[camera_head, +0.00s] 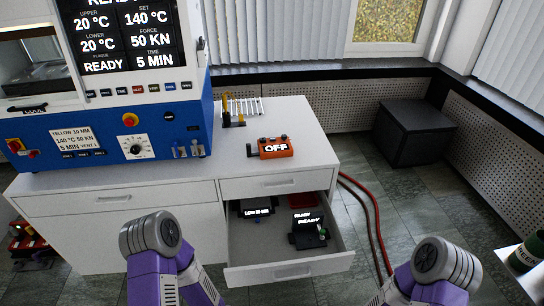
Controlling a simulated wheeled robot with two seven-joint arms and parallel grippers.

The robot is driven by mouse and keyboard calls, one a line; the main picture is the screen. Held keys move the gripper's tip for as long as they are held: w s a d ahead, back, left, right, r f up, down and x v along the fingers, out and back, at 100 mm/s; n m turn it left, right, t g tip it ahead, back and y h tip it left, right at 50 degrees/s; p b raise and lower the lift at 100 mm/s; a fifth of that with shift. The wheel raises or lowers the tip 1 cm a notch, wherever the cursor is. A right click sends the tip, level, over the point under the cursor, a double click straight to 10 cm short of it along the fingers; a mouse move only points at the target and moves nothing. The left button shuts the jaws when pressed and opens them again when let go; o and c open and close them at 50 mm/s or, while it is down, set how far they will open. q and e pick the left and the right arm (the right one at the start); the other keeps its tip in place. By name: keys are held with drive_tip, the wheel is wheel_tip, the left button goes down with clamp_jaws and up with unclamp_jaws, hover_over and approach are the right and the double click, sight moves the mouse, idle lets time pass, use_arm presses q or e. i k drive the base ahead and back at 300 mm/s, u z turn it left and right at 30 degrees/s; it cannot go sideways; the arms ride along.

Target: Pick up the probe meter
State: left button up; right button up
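An orange handheld device with a display reading OFF (276,148) lies on the white counter, right of the blue press; it looks like the probe meter. A dark part sticks out at its left end. Two dark devices lie in the open drawer below, one with a label that seems to read LOW 20 MM (257,211) and one with a READY display (307,222). Only purple and grey links of my two arms show at the bottom of the view. Neither gripper is in view.
The blue and white press (110,130) fills the counter's left side. A rack with yellow-handled tools (240,108) stands behind the orange device. The open drawer (290,271) juts out. Red hoses (372,215) run down to the floor at right. A dark box (414,135) stands by the wall.

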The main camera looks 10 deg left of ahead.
sight(267, 150)
drive_tip(key=k, duration=1)
drive_tip(key=u, duration=0.75)
drive_tip(key=i, duration=1.15)
drive_tip(key=z, duration=0.6)
drive_tip(key=i, duration=0.9)
drive_tip(key=z, duration=0.9)
